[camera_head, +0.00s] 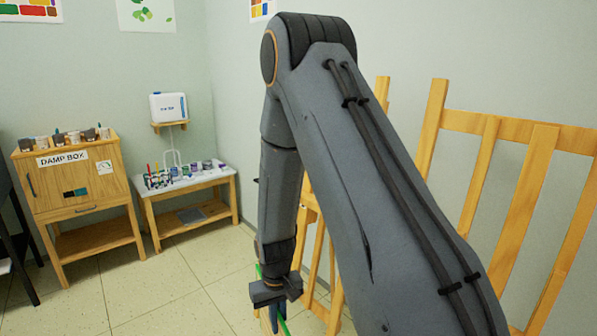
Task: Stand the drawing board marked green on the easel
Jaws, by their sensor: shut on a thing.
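My gripper (275,301) is at the lower middle, pointing down, shut on a thin item with a bright green edge (284,326). This appears to be the drawing board marked green. Only slivers of it show beside and below the jaws, and the rest is hidden by the gripper or lies outside the frame. A wooden easel frame (315,255) stands just right of the gripper, partly hidden behind my arm. A larger slatted wooden frame (531,170) stands at the right. I cannot tell whether the board touches either frame.
A wooden damp box (100,180) with small pots on top stands at the left. A low table (187,187) with paints and brushes is in the corner, below a wall-mounted white box (169,107). The tiled floor (160,290) at lower left is clear. A dark table edge shows far left.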

